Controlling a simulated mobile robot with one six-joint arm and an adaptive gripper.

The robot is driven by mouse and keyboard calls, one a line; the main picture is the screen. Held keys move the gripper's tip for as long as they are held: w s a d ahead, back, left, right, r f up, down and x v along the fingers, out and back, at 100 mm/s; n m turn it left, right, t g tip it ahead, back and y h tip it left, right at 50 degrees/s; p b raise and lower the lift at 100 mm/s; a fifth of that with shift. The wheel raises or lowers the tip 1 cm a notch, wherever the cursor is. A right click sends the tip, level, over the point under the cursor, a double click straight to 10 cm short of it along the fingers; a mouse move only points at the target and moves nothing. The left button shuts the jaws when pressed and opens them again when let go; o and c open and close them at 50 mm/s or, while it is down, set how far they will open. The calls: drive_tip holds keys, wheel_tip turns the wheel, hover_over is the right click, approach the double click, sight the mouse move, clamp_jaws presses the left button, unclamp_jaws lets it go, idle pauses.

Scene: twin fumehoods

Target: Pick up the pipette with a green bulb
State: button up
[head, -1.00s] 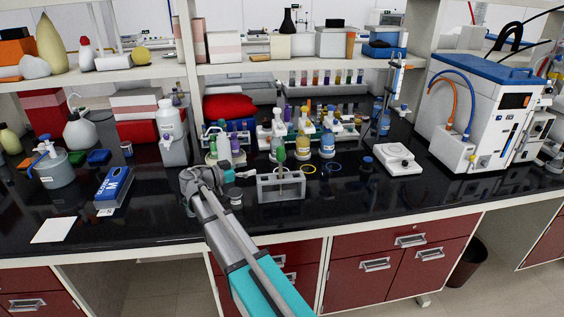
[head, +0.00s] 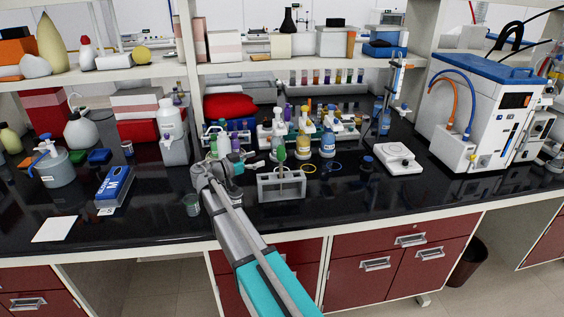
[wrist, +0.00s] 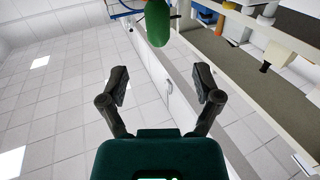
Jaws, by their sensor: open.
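The pipette's green bulb (head: 281,153) stands upright above a small grey rack (head: 267,190) on the black bench, in the middle of the head view. Its thin stem runs down into the rack. In the wrist view the green bulb (wrist: 158,22) is at the top, ahead of my fingers and roughly centred between them. My gripper (wrist: 162,85) is open, with nothing between its fingers. In the head view it is just left of the rack, apart from the bulb and partly hidden by my arm.
A small glass beaker (head: 192,204) is left of my arm. A white balance-like device (head: 398,158) is to the right. Bench in front of the rack is clear.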

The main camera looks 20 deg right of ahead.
sight(281, 151)
drive_tip(key=shift+w+d, duration=0.15)
drive_tip(key=shift+d, duration=1)
drive_tip(key=shift+w+d, duration=0.1)
drive_tip(key=shift+d, duration=1.05)
drive_tip(key=shift+d, duration=0.1)
drive_tip(key=shift+w+d+r, duration=0.15)
drive_tip(key=shift+d, duration=2.35)
drive_tip(key=c, duration=0.9)
